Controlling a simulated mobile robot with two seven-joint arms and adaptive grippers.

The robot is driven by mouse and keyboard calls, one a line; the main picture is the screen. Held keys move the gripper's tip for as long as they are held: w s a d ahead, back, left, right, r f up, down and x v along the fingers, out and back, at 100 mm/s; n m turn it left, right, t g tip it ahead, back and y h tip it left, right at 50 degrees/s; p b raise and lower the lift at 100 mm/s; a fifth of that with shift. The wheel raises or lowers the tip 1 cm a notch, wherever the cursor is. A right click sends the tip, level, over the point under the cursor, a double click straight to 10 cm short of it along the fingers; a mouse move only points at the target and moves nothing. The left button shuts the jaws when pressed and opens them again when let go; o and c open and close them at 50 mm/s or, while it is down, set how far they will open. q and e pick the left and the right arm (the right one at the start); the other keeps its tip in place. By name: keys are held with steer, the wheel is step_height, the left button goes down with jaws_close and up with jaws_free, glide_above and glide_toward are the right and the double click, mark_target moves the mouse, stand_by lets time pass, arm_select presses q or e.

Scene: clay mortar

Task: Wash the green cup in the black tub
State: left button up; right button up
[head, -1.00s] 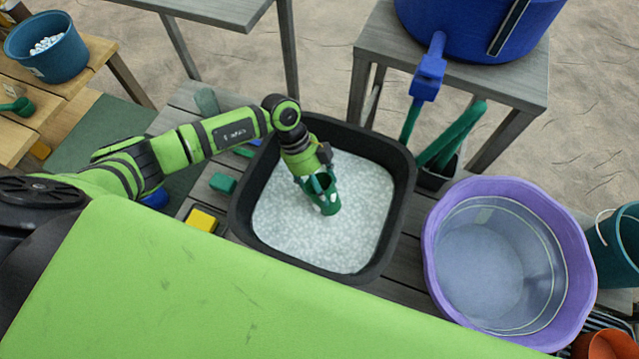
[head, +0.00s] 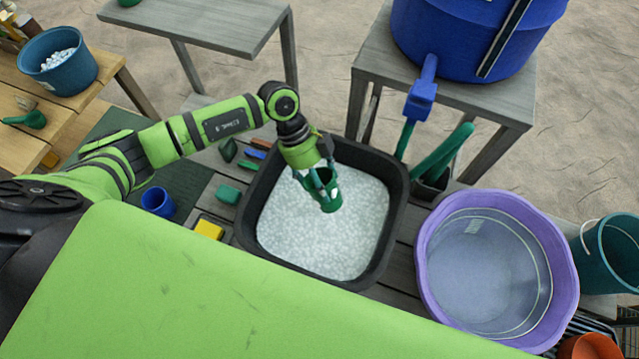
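The black tub (head: 387,232) stands on the grey slatted table and holds white, foam-like contents. The green cup (head: 329,200) is in my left gripper (head: 322,190), over the tub's middle. The gripper's fingers are closed around the cup. The cup appears at or just above the white surface; I cannot tell whether its bottom touches it. My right gripper is not in view.
A purple basin (head: 428,240) stands right of the tub. A yellow sponge (head: 209,229), a green block (head: 228,194) and a blue cup (head: 157,201) lie to the left. A blue barrel with a tap (head: 421,98) stands behind.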

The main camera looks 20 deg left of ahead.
arm_select(q)
steer(key=shift+r, duration=2.4)
